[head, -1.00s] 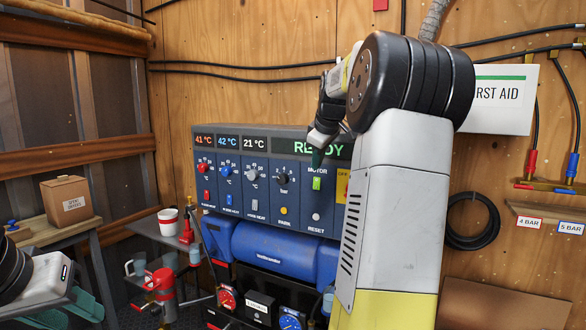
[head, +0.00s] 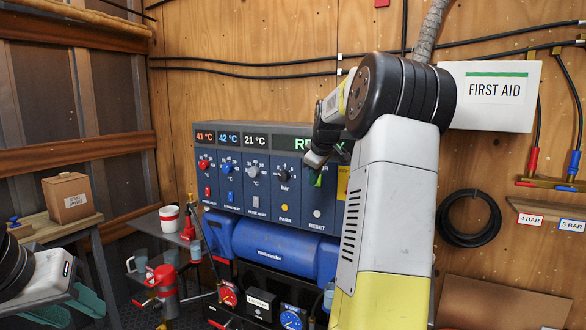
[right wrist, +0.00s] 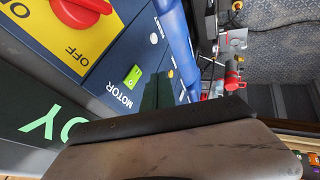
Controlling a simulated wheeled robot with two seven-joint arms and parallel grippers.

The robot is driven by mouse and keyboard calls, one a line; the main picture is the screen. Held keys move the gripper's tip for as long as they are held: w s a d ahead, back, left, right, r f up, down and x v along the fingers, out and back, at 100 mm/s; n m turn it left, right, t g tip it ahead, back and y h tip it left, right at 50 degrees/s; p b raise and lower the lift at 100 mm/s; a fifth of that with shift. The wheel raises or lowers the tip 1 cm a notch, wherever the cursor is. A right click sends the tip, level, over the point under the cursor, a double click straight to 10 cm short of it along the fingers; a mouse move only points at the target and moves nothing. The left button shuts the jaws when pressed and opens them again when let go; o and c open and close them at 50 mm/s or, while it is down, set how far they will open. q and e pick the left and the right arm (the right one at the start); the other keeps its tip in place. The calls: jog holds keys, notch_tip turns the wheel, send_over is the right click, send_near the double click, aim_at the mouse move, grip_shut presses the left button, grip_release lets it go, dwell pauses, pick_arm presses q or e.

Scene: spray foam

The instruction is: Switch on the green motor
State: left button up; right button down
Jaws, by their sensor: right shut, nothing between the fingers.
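The green motor switch (head: 318,181) is on the blue control panel (head: 228,198), under the MOTOR label. My right gripper (head: 319,171) is shut and empty right at the switch, partly covering it in the head view.
A red knob on a yellow OFF plate (right wrist: 52,45) is near the switch. A white RESET button (head: 317,213) and a yellow PARK button (head: 284,208) sit below. My right arm hides the panel's right side. A side table (head: 160,225) holds a cup.

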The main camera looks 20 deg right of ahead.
jog(key=shift+w+d+f, duration=0.4)
jog(key=shift+w+d, duration=0.15)
jog(key=shift+w, duration=0.1)
jog(key=shift+w+d+f, duration=0.35)
jog(key=shift+w+d, duration=0.2)
jog(key=shift+w, duration=0.1)
jog(key=shift+w+d+f, duration=0.4)
jog(key=shift+w+d, duration=0.15)
jog(key=shift+w, duration=0.1)
jog(key=shift+w+d+f, duration=0.1)
jog(key=shift+w+d, duration=0.05)
jog(key=shift+r, duration=0.9)
jog(key=shift+d, duration=0.1)
